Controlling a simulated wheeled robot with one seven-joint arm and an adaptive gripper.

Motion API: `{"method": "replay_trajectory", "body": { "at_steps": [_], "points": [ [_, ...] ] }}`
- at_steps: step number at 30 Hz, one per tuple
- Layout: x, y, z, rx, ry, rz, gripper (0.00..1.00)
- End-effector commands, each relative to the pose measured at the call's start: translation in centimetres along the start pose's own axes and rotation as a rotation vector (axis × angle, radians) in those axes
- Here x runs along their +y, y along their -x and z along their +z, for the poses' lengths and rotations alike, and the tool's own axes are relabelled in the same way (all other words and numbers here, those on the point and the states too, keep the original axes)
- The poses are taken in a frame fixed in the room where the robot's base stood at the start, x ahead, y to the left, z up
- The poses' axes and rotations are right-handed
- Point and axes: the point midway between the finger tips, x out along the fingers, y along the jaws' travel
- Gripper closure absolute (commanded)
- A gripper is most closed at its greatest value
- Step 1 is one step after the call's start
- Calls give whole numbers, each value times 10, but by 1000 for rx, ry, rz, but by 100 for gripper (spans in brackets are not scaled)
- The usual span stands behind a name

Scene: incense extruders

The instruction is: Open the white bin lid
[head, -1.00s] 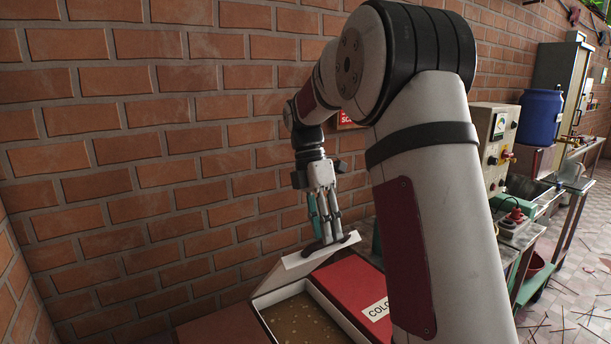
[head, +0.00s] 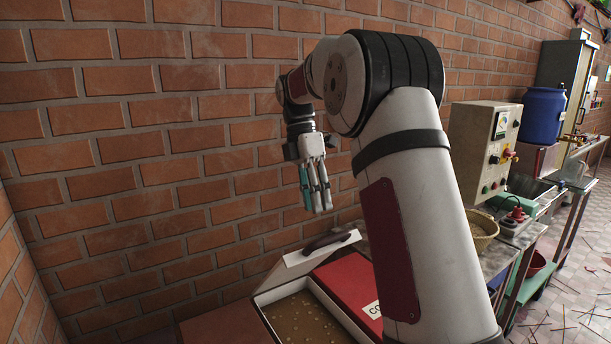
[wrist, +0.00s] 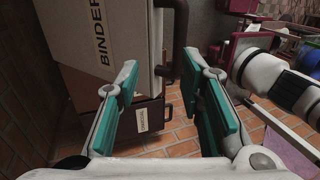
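The white bin (head: 262,299) stands by the brick wall, and its brown, speckled contents show. Its white lid (head: 300,264) is raised and tilted, with a dark curved handle (head: 331,240) at its upper edge. My gripper (head: 318,209) is above the handle, apart from it and empty. In the wrist view my gripper (wrist: 168,100) is open, with teal pads wide apart. A pale panel marked BINDER (wrist: 105,45) and a dark handle (wrist: 181,40) show beyond the fingers. My arm hides part of the area to the right of the bin.
A red lid (head: 350,282) with a white label lies right beside the white bin. The brick wall (head: 150,150) runs close behind. A control box (head: 485,150), a basket (head: 483,230) and a blue drum (head: 542,115) stand on benches at right.

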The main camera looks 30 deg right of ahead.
Motion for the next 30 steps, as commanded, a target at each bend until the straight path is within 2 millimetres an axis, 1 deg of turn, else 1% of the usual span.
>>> {"method": "replay_trajectory", "body": {
  "at_steps": [24, 30],
  "points": [
    [18, 48, 0, 0, 1, 1, 65],
    [19, 52, 0, 0, 0, 1, 65]
  ]
}}
